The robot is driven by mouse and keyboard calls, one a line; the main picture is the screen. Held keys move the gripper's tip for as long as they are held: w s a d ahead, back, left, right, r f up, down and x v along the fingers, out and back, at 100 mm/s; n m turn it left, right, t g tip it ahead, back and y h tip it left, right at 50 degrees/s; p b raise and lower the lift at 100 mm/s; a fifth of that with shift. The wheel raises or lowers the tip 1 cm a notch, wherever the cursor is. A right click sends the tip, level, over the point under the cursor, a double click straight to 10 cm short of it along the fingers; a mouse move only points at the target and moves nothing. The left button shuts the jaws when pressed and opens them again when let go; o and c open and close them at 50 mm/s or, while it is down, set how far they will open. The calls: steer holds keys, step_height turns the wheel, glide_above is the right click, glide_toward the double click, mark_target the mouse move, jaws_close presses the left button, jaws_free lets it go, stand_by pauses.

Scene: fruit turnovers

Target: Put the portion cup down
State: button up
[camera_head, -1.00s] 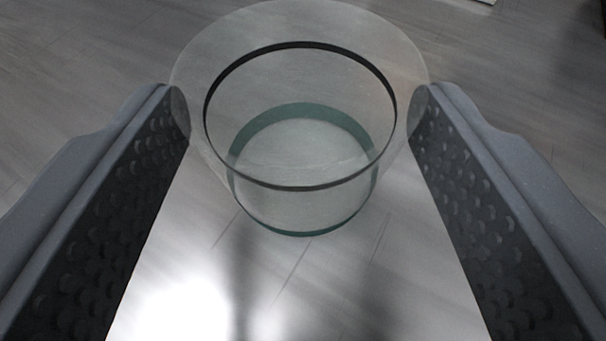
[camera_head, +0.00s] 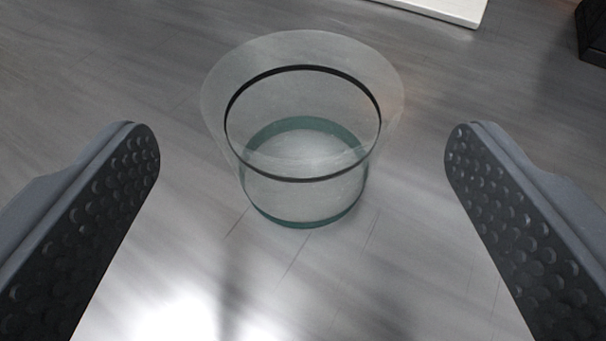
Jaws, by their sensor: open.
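The portion cup (camera_head: 305,205) is clear glass-like, with a wide flared rim, a dark ring inside and a greenish base. It stands upright on the grey wood-look surface, in the middle of the view. My gripper (camera_head: 302,150) is open, with one dark, dimpled finger on each side. Both fingers are apart from the cup, with a clear gap left and right. The cup is ahead of and between the fingers, and nothing is held.
The grey plank-patterned surface (camera_head: 120,60) is clear around the cup. A white flat object (camera_head: 450,8) shows at the top right edge. A dark object (camera_head: 593,30) stands at the far right corner. A bright glare lies at the bottom left.

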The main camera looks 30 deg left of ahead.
steer(key=v, duration=0.9)
steer(key=shift+s+d+p, duration=0.2)
steer(key=shift+s+p, duration=0.15)
steer(key=w+d+r+m+t+h, duration=0.1)
steer(key=w+d+r+m+h, duration=0.3)
steer(key=r, duration=0.9)
steer(key=d+r+n+t+h, duration=0.15)
steer(key=d+r, duration=0.45)
steer(key=r, duration=0.7)
steer(key=s+d+r+m, duration=0.1)
steer(key=s+r, duration=0.7)
steer(key=r, duration=0.3)
steer(key=s+d+r+m+h, duration=0.1)
steer(key=s+d+r+m, duration=0.1)
steer(key=s+r, duration=0.7)
step_height(320, 180, up, 3)
steer(key=shift+d+f, duration=0.2)
steer(key=shift+d, duration=0.05)
